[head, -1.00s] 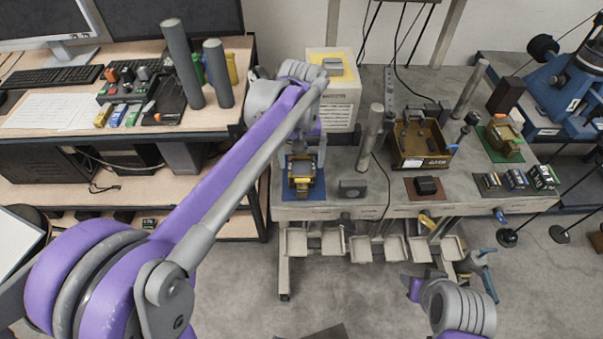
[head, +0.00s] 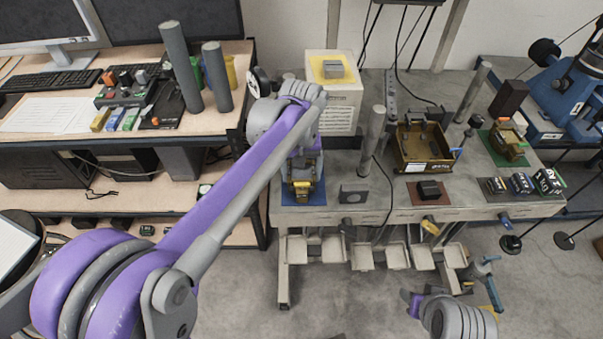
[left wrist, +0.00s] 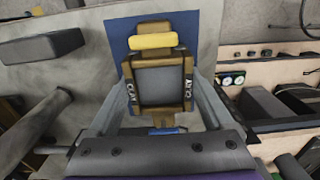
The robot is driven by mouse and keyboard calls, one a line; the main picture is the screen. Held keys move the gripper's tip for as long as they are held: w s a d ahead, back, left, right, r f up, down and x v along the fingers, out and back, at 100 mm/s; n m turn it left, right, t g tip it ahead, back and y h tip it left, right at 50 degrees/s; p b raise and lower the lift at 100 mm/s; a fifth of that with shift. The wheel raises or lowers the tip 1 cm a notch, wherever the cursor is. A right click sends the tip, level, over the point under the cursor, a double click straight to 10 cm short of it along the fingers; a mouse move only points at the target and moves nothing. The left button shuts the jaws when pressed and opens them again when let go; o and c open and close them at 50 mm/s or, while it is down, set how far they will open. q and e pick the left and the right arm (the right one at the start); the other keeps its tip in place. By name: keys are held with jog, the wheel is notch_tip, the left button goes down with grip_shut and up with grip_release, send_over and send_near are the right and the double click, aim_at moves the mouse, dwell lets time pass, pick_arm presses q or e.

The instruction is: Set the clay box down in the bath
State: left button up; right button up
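The clay box (head: 302,190), brown with a yellow bar, sits on a blue mat (head: 285,199) at the table's front left. In the left wrist view the clay box (left wrist: 160,82) shows a dark grey top and CLAY labels on both sides. My left gripper (left wrist: 160,100) is open, with one finger on each side of the box; I cannot tell whether they touch it. In the head view my arm partly hides the fingers. A brown open-topped tray (head: 447,164), apparently the bath, stands right of the box; its label is too small to read. My right gripper's fingers are unclear, low at right.
A grey post (head: 372,135) stands between the clay box and the tray. A black item (head: 429,190) sits before the tray; several small boxes (head: 522,184) lie right. A cream cabinet (head: 343,105) stands behind.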

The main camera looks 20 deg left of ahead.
pick_arm(q)
jog(key=c, duration=0.7)
jog(key=shift+o, duration=0.2)
jog(key=shift+r+p, duration=2)
jog(key=shift+r, duration=1.8)
pick_arm(e)
jog(key=shift+w+r, duration=0.35)
jog(key=shift+r, duration=0.6)
jog(key=shift+w+r, duration=0.3)
jog(key=shift+r, duration=0.6)
jog(key=shift+w+r, duration=0.35)
jog(key=shift+r, duration=0.6)
pick_arm(q)
jog(key=shift+s+f, duration=0.1)
pick_arm(e)
jog(key=shift+s, duration=0.1)
